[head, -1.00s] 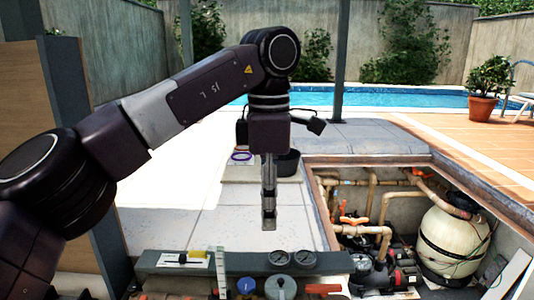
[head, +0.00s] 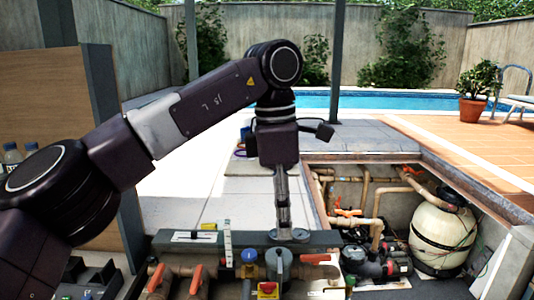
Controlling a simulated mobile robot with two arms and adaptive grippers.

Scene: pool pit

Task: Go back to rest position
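My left arm comes in from the left and bends down at the elbow. My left gripper (head: 288,232) hangs pointing down, seen edge-on, so its finger gap does not show. Its tips are in front of or over the dark ledge (head: 200,240) of the valve station; whether they touch it I cannot tell. No held object shows. The round gauges on the ledge are largely hidden at the tips. My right gripper is not in view.
Below the ledge are pipes with orange-handled valves (head: 196,279), a blue knob (head: 249,257) and a red-yellow button (head: 267,288). To the right is the open pit with a cream filter tank (head: 441,236). A wooden panel (head: 45,110) and bottles (head: 13,155) stand left.

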